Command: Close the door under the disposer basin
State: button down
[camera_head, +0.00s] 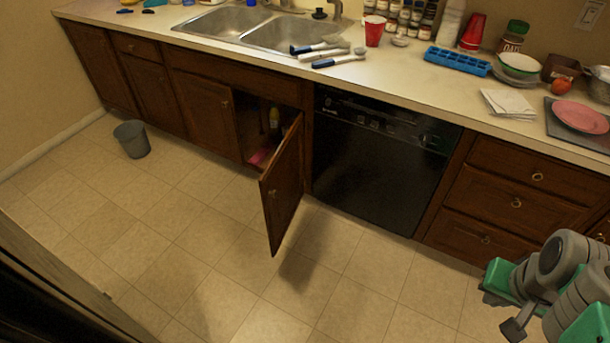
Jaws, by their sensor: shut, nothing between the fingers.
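One brown cabinet door (282,187) under the sink stands wide open. It is hinged on its right side, beside the dishwasher, and its free edge points out over the floor. A small knob shows near that free edge. The open cabinet (253,125) holds a yellow-capped bottle and something pink. The double sink (285,35) is above; I cannot tell which basin has the disposer. My gripper (513,328) is at the lower right on my green and grey arm, partly hidden by it. It looks shut and empty, well apart from the door.
A black dishwasher (375,160) and drawers (515,200) line the right side. A grey bin (132,138) stands on the floor at the left. The tiled floor (340,270) between the door and my arm is clear. The counter (400,78) holds brushes, cups, jars and dishes.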

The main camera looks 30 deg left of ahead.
aim_at(281, 186)
jog(key=i, duration=0.2)
jog(key=u, duration=1.6)
jog(key=i, duration=1.7)
jog(key=u, duration=0.05)
jog(key=k, duration=0.55)
jog(key=u, duration=1.15)
jog(key=i, duration=0.2)
jog(key=u, duration=0.25)
